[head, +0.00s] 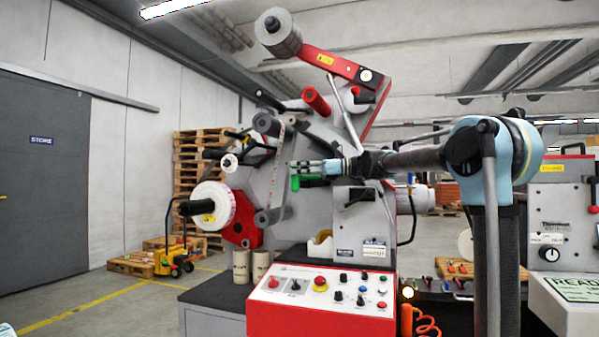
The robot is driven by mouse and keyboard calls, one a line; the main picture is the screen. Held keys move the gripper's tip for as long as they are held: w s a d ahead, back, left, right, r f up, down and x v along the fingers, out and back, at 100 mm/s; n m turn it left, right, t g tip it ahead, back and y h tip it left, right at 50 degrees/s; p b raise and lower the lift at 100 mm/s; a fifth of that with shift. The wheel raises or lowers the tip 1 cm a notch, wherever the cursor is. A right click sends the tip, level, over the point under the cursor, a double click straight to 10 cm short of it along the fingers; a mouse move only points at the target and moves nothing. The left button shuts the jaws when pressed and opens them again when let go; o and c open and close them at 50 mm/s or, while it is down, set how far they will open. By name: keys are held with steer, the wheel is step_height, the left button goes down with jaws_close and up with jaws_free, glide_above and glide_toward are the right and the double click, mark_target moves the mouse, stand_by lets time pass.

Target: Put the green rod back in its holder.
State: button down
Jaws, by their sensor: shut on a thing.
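The green rod (310,180) shows in the head view at the front of the rewinder, at my gripper's fingertips. My gripper (299,171) reaches in from the right with my arm nearly level and is shut on the green rod. I cannot make out the rod's holder or tell whether the rod touches the machine behind it.
The label rewinder (285,150) has rollers, a white label roll (213,206) and a red arm (333,64). A red control panel (320,297) lies below my gripper. A grey box (360,222) stands close under my wrist. Pallets (195,160) stand behind at left.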

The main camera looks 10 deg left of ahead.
steer(key=shift+f, duration=0.4)
stand_by(0.4)
steer(key=c, duration=1.3)
jaws_free()
steer(key=shift+d, duration=0.1)
steer(key=w+d, duration=0.2)
steer(key=d, duration=1)
steer(key=s+d+f+n+t+h, duration=0.1)
steer(key=s+d+f+n+h, duration=0.4)
steer(key=s+d+f, duration=0.6)
steer(key=s+d+f+n+t+h, duration=0.2)
steer(key=s+d+f+n+h, duration=0.3)
steer(key=f, duration=2)
steer(key=s+d+f+n+t+h, duration=0.2)
steer(key=s+d+f+n+h, duration=0.4)
steer(key=s+d+f, duration=1.1)
steer(key=shift+s+f+h, duration=0.2)
steer(key=shift+f+h, duration=0.25)
steer(key=shift+h, duration=0.35)
